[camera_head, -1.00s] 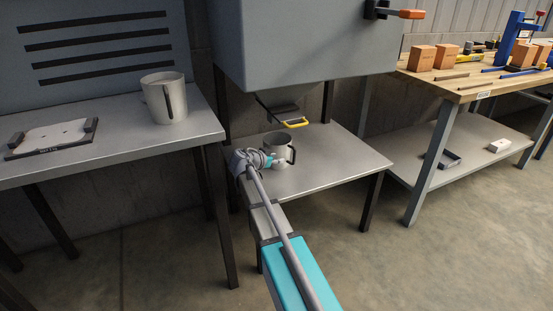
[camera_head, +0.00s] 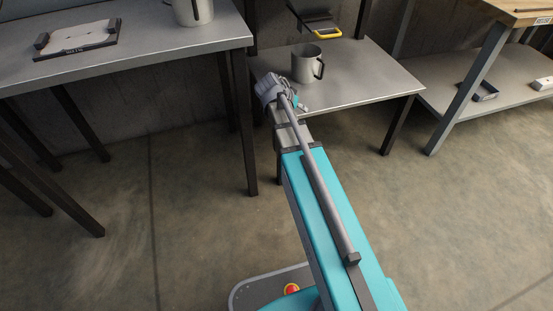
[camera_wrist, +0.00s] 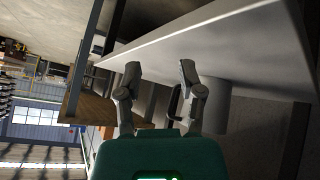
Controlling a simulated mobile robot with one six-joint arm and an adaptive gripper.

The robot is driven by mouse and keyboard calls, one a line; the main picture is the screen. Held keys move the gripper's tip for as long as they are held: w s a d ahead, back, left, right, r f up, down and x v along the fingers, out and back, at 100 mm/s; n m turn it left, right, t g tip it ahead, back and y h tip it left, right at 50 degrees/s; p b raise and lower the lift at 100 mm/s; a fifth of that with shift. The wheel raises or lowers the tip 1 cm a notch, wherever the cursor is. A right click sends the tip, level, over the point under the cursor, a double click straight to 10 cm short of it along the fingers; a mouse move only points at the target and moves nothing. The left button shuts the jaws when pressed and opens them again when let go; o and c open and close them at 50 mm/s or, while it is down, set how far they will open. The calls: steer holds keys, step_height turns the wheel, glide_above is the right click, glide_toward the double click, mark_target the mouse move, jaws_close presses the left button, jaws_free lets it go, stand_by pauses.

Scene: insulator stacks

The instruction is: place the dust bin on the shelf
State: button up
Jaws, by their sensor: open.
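A grey, mug-shaped bin (camera_head: 304,66) with a dark handle on its right stands upright on the low grey metal table or shelf (camera_head: 372,72). A second, similar grey bin (camera_head: 190,12) stands on the higher table at left, its top cut off by the frame; I cannot tell which is the dust bin. My gripper is low at the near left edge of the low shelf, just in front of the first bin and apart from it. In the wrist view my gripper (camera_wrist: 160,74) is open with nothing between its fingers. A grey bin (camera_wrist: 216,106) shows there behind the right finger.
The higher grey table (camera_head: 150,60) at left has a dark-ended tray (camera_head: 77,38) on it. A yellow-handled part (camera_head: 328,33) hangs above the back of the low shelf. A workbench (camera_head: 470,70) stands at right. The concrete floor in front is clear.

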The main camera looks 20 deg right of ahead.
steer(key=s+a+f+n+g+y, duration=0.1)
steer(key=s+a+f+n+y, duration=0.1)
steer(key=s+a, duration=0.4)
steer(key=s+a+f+n+g+y, duration=0.2)
steer(key=s+a+n+y, duration=0.3)
steer(key=s, duration=0.6)
steer(key=shift+s+a+f+n+y, duration=0.15)
steer(key=shift+a+f+n+y, duration=0.15)
steer(key=shift+a+n, duration=0.8)
steer(key=shift+o, duration=0.2)
steer(key=shift+r, duration=0.1)
